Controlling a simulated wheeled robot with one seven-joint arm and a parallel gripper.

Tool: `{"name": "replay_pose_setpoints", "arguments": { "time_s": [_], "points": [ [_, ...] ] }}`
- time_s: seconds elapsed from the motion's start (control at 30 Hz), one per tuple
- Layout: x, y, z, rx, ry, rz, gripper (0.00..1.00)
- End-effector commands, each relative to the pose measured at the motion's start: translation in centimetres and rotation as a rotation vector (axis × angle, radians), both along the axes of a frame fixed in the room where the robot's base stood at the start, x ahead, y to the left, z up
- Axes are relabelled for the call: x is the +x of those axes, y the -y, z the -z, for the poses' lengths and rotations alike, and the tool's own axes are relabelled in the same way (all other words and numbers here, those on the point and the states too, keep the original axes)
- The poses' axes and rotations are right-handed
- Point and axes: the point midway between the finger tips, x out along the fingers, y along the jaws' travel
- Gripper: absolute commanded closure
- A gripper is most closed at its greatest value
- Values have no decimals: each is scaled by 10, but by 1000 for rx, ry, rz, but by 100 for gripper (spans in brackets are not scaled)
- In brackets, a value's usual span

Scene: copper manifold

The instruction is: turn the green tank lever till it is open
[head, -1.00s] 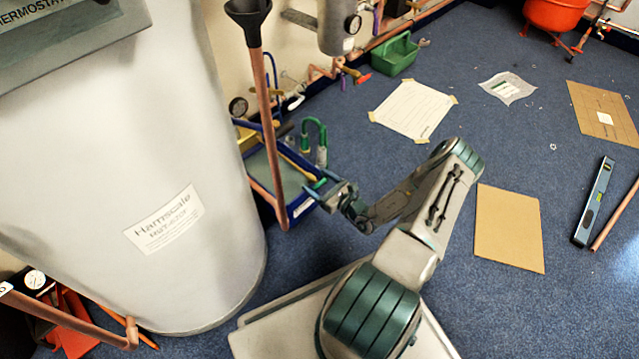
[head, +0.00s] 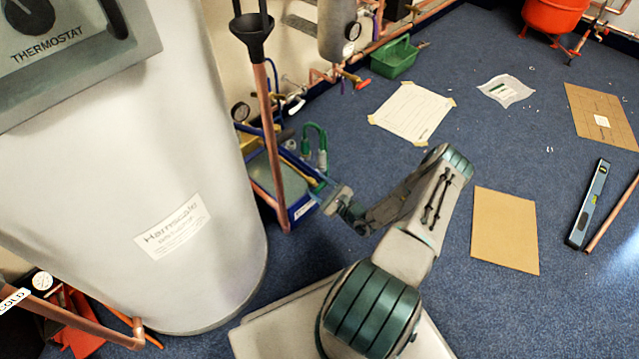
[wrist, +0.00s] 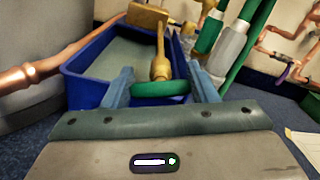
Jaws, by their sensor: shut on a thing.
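The green lever (wrist: 160,90) shows in the wrist view as a short green bar lying crosswise at the end of a brass stem (wrist: 160,66). My gripper (wrist: 160,72) has its two blue fingers on either side of it, shut on the lever's ends. In the head view my gripper (head: 322,194) is at the front right of the blue tray (head: 300,211), low beside the large grey tank (head: 205,265). The lever is too small there to make out. The finger contact is partly hidden by the gripper body.
A copper pipe with a black funnel (head: 252,38) stands between the tank and the tray. Green-handled parts (head: 318,140) stand behind my gripper.

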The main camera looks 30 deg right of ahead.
Motion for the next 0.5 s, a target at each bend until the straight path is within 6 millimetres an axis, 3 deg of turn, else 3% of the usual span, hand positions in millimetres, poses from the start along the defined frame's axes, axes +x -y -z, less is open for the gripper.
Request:
{"name": "replay_pose_setpoints", "arguments": {
  "time_s": [0.5],
  "points": [
    [-1,-2,-2,-462,167,1,70]
  ]
}}
